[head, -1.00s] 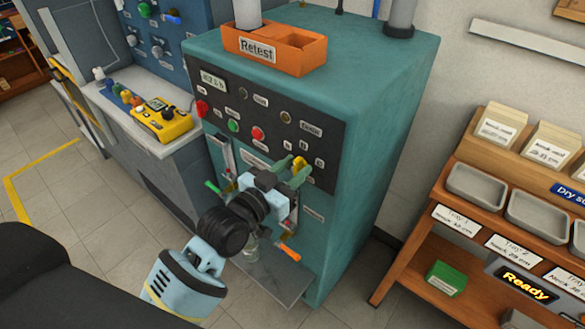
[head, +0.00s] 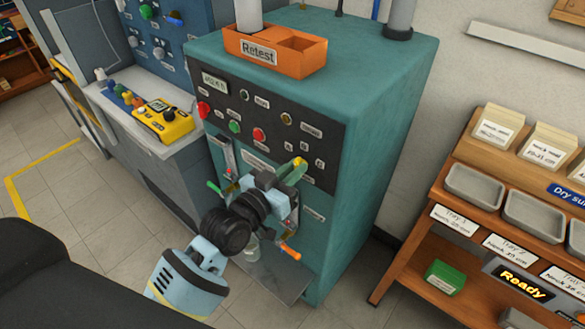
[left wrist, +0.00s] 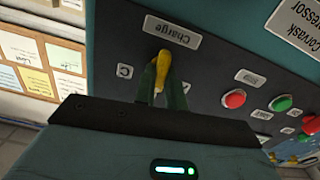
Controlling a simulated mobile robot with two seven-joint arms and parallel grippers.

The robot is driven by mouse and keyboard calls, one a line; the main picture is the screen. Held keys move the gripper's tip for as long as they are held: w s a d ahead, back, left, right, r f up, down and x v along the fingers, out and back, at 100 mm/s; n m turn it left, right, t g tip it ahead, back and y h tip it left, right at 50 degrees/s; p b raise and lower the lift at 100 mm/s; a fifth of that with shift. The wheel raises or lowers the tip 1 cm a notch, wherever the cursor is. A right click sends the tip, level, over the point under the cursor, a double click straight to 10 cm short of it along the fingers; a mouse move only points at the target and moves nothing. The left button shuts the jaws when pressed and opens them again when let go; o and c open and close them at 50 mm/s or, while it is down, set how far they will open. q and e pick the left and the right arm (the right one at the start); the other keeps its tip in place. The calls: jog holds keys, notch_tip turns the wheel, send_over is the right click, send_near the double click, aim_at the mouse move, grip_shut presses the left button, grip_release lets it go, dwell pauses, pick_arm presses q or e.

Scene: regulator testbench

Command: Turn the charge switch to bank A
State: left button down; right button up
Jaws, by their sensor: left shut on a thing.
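The charge switch is a yellow knob (left wrist: 162,64) under an upside-down "Charge" label in the left wrist view. Its tip (head: 300,161) also shows in the head view, on the dark panel of the teal machine. My left gripper (left wrist: 162,88) has its green fingers closed on both sides of the knob; in the head view the gripper (head: 292,174) reaches up to the panel. My right gripper is not in view.
Red (head: 259,134) and green (head: 235,127) buttons sit left of the switch. An orange "Retest" bin (head: 270,58) stands on the machine. A yellow meter (head: 163,122) lies on the left bench. A wooden tray rack (head: 415,255) stands at the right.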

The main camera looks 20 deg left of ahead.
pick_arm(q)
jog(key=n+p, duration=0.1)
jog(key=n, duration=0.2)
jog(key=shift+r+p, duration=0.25)
jog(key=shift+p, duration=0.15)
jog(key=n+p, duration=0.1)
jog(key=n, duration=0.2)
jog(key=shift+a+f, duration=0.1)
jog(key=shift+a+f+n+p, duration=0.15)
jog(key=shift+n+p, duration=0.4)
jog(key=shift+n, duration=1.85)
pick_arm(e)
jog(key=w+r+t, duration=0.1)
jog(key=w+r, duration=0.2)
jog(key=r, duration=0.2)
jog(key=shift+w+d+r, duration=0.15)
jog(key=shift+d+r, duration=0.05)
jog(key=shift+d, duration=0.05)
pick_arm(q)
jog(key=shift+f, duration=0.1)
jog(key=c, duration=1.5)
grip_release()
jog(key=shift+o, duration=0.2)
